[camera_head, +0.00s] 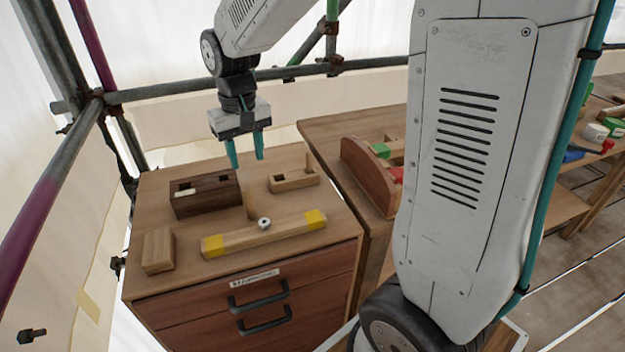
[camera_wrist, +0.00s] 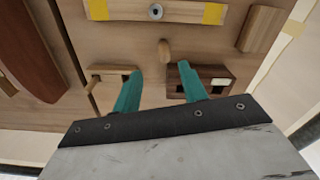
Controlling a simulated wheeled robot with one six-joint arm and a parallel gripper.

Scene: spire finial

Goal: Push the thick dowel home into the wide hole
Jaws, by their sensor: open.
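A thick, light wooden dowel (camera_head: 250,206) appears to stand upright on the cabinet top, behind the yellow-ended bar. It also shows in the wrist view (camera_wrist: 165,50), just beyond my fingertips. A dark wooden block (camera_head: 206,201) with openings and a pale piece in one of them sits to its left. A light wooden block (camera_head: 296,184) with a dark opening sits to its right, with a thin dowel (camera_head: 309,162) at its end. I cannot tell which opening is the wide hole. My gripper (camera_head: 247,162) is open and empty above the blocks, pointing down, apart from the dowel.
A long bar (camera_head: 262,236) with yellow ends and a metal knob lies along the front of the drawer cabinet (camera_head: 345,215). A small wooden block (camera_head: 158,251) is at the left. A curved reddish-brown holder (camera_head: 368,178) stands on the right-hand table. Scaffold poles (camera_head: 200,85) run behind.

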